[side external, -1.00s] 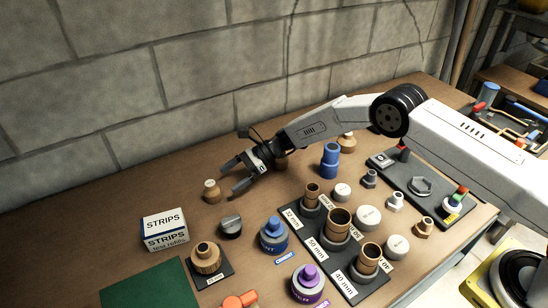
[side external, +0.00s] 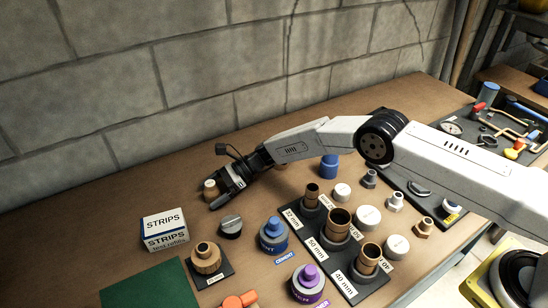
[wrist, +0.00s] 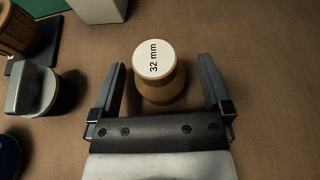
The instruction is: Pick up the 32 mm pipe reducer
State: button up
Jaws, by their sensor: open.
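The 32 mm pipe reducer (wrist: 158,78) is a tan stepped fitting with a pale top marked "32 mm". It stands upright on the brown bench, and its top shows in the side view (side external: 210,185). My gripper (wrist: 163,70) is open, with one dark finger on each side of the reducer. Gaps show between the reducer and both fingers in the wrist view. In the side view my gripper (side external: 211,193) is low beside the reducer and hides part of it.
A grey-capped knob-like piece (side external: 231,226) stands near the reducer, also left in the wrist view (wrist: 35,88). A STRIPS box (side external: 164,230) is to the left. A blue cement can (side external: 273,236) and a rack of pipe pieces (side external: 318,240) are to the right. Bench behind is clear.

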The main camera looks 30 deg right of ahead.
aim_at(212, 183)
jog(key=shift+a+f, duration=0.15)
jog(key=shift+a, duration=0.25)
jog(key=shift+c, duration=0.2)
grip_shut()
dwell(0.3)
jog(key=shift+r, duration=1.65)
jog(key=s+d+r, duration=0.6)
jog(key=s+r, duration=0.3)
jog(key=s, duration=0.3)
jog(key=shift+s+r, duration=0.3)
jog(key=shift+r, duration=0.1)
